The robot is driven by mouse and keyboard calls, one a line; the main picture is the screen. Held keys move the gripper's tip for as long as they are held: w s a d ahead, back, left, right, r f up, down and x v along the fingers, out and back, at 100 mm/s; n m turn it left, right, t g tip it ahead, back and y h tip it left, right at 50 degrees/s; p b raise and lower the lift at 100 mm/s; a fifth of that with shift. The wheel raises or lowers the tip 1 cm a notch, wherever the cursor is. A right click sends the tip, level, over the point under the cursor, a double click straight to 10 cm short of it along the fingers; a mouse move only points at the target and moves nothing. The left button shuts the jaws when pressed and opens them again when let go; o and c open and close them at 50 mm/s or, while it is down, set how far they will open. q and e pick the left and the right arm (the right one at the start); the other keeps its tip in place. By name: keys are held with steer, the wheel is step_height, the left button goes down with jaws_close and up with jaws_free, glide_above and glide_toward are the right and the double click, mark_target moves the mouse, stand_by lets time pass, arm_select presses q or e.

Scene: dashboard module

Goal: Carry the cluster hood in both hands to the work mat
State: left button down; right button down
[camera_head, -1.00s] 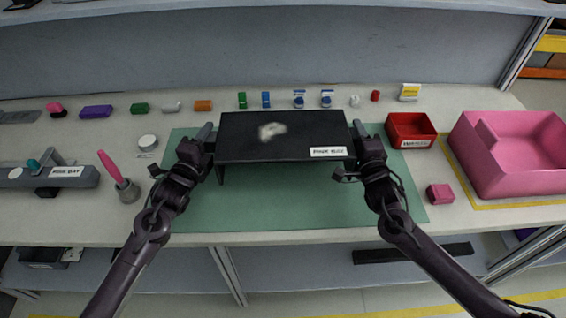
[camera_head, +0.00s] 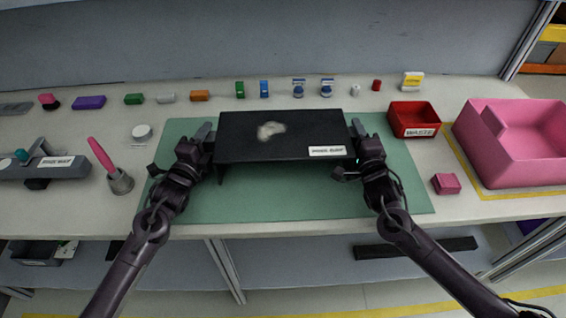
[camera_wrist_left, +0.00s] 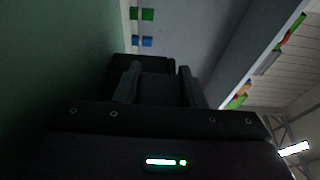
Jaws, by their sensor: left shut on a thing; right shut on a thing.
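The cluster hood (camera_head: 300,136) is a wide black panel with a pale smudge and a white label on its front edge. It is level above the green work mat (camera_head: 290,200), and short legs show beneath it. My left gripper (camera_head: 207,142) is shut on its left end, and my right gripper (camera_head: 358,142) is shut on its right end. In the left wrist view the fingers (camera_wrist_left: 158,85) close on a dark part of the hood. Whether the hood touches the mat is hard to tell.
A red waste bin (camera_head: 413,130), a pink tray (camera_head: 520,165) and a pink block (camera_head: 446,184) are to the right. A pink-handled brush in a cup (camera_head: 120,182) and a grey fixture (camera_head: 60,168) are to the left. Several small coloured parts line the back.

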arm_select(q)
steer(key=shift+a+f+b, duration=0.1)
steer(key=shift+f+b, duration=0.2)
steer(key=shift+f, duration=0.15)
arm_select(e)
steer(key=shift+d+f, duration=0.1)
steer(key=shift+f, duration=0.35)
arm_select(q)
steer(key=c, duration=0.9)
jaws_free()
steer(key=shift+r, duration=0.15)
arm_select(e)
steer(key=c, duration=0.9)
jaws_free()
steer(key=shift+r, duration=0.15)
arm_select(q)
steer(key=shift+s, duration=0.1)
steer(key=v, duration=1.1)
steer(key=shift+s, duration=0.45)
arm_select(e)
steer(key=s, duration=0.8)
steer(key=s+d, duration=0.1)
steer(key=s, duration=0.3)
